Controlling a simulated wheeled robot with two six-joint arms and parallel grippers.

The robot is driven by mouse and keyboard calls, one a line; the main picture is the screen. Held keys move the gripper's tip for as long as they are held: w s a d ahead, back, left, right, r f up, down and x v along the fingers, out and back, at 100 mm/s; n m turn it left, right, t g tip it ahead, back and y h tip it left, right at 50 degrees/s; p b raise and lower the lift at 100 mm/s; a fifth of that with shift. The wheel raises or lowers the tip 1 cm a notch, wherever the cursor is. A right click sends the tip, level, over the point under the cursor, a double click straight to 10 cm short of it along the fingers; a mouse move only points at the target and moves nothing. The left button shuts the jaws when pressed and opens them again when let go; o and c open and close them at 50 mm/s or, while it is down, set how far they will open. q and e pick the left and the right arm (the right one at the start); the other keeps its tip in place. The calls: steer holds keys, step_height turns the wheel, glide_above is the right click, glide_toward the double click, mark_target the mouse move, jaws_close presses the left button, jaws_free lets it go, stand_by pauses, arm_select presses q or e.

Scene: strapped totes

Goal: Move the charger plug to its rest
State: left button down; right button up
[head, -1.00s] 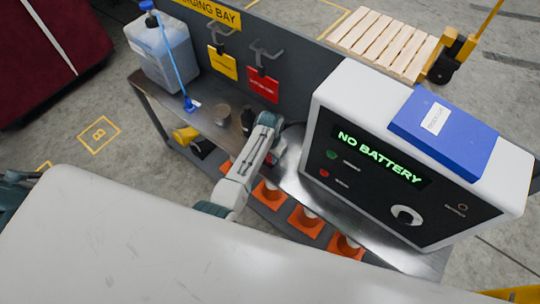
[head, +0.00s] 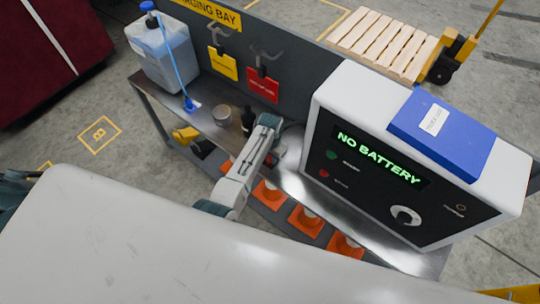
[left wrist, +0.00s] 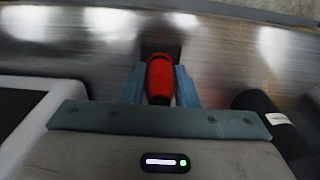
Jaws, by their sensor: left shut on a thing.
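The charger plug (left wrist: 160,80) is a red rounded body, seen in the left wrist view between the two blue-grey fingers of my left gripper (left wrist: 161,86). The gripper is shut on it. A dark square patch (left wrist: 161,50) lies just beyond the plug's tip on the metal top; I cannot tell whether it is the rest or whether the plug touches it. In the head view my left gripper (head: 273,158) is low over the bench, beside the charger (head: 400,180), and mostly hidden by my arm. My right gripper is not in view.
A dark bottle (head: 247,121) and a round tin (head: 222,115) stand left of my left arm. A blue jug (head: 165,55) is at the bench's far left. The charger reads NO BATTERY, with a blue box (head: 445,132) on top. Orange cones (head: 306,220) sit below.

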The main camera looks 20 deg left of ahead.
arm_select(q)
steer(key=shift+p, duration=0.3)
stand_by(0.5)
stand_by(0.6)
steer(key=shift+p, duration=0.3)
steer(key=shift+f+b, duration=0.4)
steer(key=shift+f, duration=0.2)
steer(key=c, duration=1.1)
jaws_free()
steer(key=shift+o, duration=0.2)
step_height(320, 180, up, 11)
steer(key=shift+f+b, duration=0.1)
steer(key=shift+b, duration=0.4)
